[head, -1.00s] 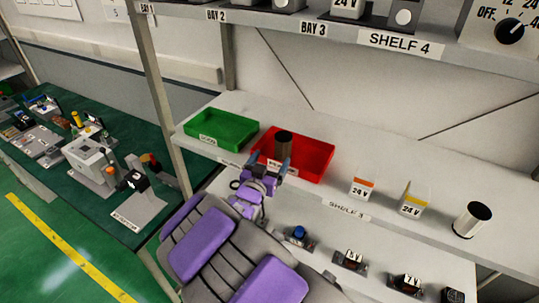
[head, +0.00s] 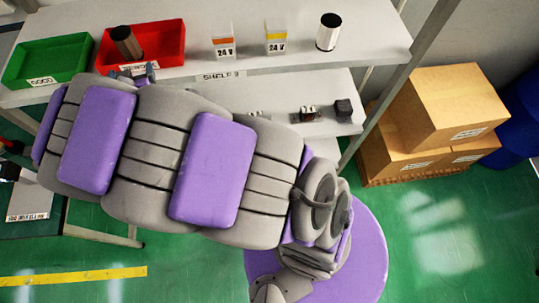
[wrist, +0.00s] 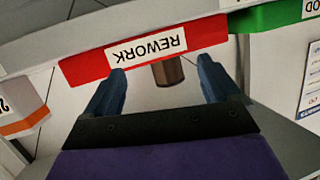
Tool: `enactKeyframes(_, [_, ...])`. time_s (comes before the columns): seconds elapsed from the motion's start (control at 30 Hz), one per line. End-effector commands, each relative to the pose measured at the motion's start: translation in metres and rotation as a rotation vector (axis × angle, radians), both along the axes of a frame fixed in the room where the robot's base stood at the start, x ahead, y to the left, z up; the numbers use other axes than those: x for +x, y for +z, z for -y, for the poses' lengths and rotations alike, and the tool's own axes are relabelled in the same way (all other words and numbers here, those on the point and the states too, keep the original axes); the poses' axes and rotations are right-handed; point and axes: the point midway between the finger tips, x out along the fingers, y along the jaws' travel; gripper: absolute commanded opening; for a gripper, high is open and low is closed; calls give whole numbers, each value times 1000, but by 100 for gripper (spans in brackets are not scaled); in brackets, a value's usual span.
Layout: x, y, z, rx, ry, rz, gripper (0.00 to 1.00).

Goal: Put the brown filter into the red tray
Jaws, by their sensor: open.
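The brown filter (head: 126,41), a dark brown cylinder, stands inside the red tray (head: 170,48), towards its left end. It looks slanted in the head view; I cannot tell whether it is really tilted. My gripper (head: 132,72) is just in front of the tray's front wall, open and empty. In the wrist view, which is upside down, the filter (wrist: 168,72) shows past the tray's REWORK wall (wrist: 90,67), between the open fingers (wrist: 163,85) but beyond their tips. The filter's lower part is hidden by the wall.
A green tray (head: 48,52) labelled GOOD stands left of the red one. Two white 24 V boxes, with orange (head: 223,42) and yellow (head: 276,38) bands, and a silver cylinder (head: 328,32) stand to the right. Cardboard boxes (head: 440,105) are on the floor at right.

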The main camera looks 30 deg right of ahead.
Motion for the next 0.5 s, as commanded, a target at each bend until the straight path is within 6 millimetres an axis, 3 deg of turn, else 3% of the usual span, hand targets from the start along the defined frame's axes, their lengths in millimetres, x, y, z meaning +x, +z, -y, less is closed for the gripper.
enactKeyframes(0.13, [-13, 2, 17, 93, 77, -207, 90])
enactKeyframes(0.27, [-41, 0, 29, 138, 149, -388, 90])
enactKeyframes(0.37, [-76, 1, 46, 161, 201, -539, 90])
enactKeyframes(0.5, [-137, 5, 78, 167, 257, -746, 90])
